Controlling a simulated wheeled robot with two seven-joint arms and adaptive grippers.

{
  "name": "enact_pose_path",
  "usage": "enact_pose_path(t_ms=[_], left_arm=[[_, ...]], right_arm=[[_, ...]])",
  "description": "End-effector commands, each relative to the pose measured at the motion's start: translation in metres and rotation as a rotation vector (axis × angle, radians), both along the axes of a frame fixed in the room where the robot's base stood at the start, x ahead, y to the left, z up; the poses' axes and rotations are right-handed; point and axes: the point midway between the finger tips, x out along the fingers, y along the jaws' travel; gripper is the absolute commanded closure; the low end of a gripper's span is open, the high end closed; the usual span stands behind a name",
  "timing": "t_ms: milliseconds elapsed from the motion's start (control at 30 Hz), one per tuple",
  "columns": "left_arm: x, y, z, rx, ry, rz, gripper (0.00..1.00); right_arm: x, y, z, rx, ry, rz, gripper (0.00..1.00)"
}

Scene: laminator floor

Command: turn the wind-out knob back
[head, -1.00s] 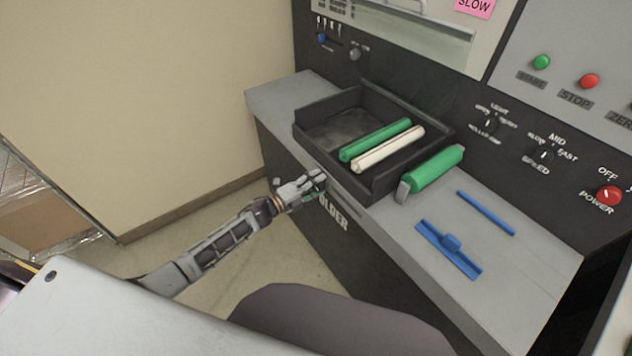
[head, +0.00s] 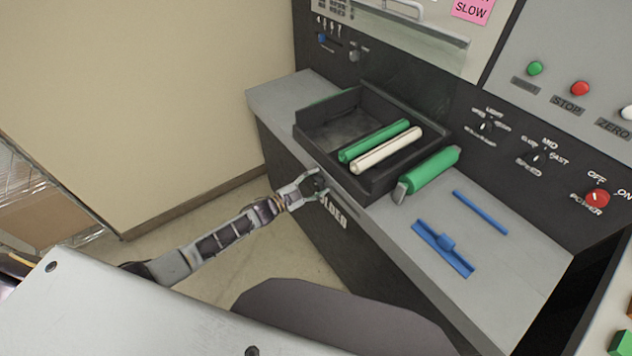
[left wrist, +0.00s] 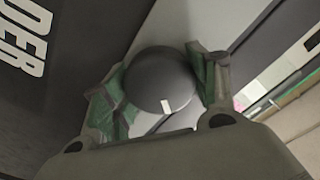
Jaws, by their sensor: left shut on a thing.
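In the head view, my left gripper (head: 316,186) is at the front face of the dark machine, just below the counter edge and near the white lettering. The knob is mostly hidden there by the fingers. My right gripper is not in view.
A black tray (head: 299,137) holding a green and a cream roll sits on the grey counter above my gripper. A green roller (head: 433,171), a blue handled tool (head: 442,249) and a blue bar (head: 480,212) lie to its right. Open floor is left of the machine.

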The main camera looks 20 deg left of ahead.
Motion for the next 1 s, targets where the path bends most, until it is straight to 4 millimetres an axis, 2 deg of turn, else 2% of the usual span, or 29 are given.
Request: enact_pose_path(t_ms=[200, 600, 1000], left_arm=[[0.000, 0.001, -0.001, -0.159, 0.128, 0.002, 0.65], [0.000, 0.001, -0.001, -0.426, 0.337, 0.002, 0.65], [0.000, 0.001, -0.001, -0.541, 0.425, 0.002, 0.65]], right_arm=[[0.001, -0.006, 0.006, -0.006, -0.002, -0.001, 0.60], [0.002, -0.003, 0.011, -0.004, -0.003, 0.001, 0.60], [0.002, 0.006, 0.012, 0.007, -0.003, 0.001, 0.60]])
